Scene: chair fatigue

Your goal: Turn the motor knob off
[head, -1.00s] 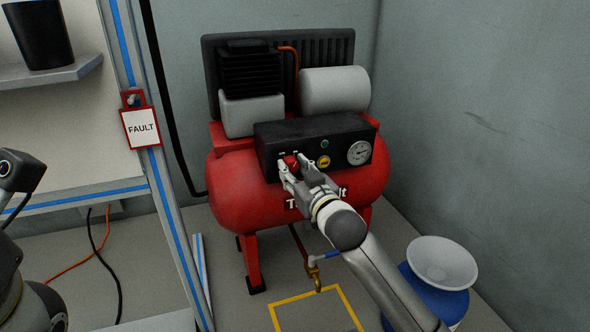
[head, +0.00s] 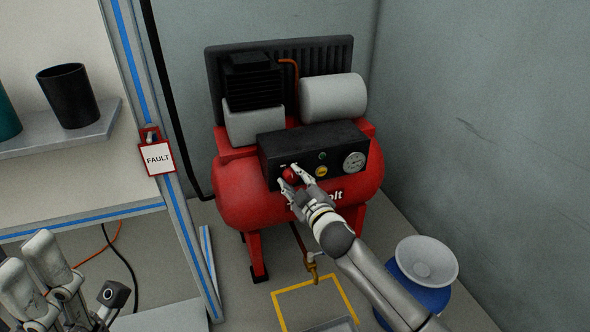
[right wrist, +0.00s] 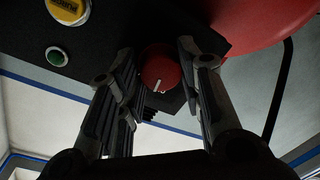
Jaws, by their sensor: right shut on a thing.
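The red motor knob (head: 289,174) is on the front of the black control box (head: 340,139) of the red compressor (head: 240,192). My right gripper (head: 291,180) is shut on the knob, with a finger on each side. In the right wrist view, the knob (right wrist: 159,72) sits between the fingers of the right gripper (right wrist: 160,80). Its white mark lies nearly upright in that picture. My left gripper (head: 26,258) is at the lower left, far from the compressor, its two fingers apart and empty.
A yellow button (head: 321,171), a green button (head: 322,156) and a gauge (head: 354,162) are right of the knob. A FAULT tag (head: 157,157) hangs on the frame post at left. A blue bin with a white bowl-like top (head: 427,262) stands right of my right arm.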

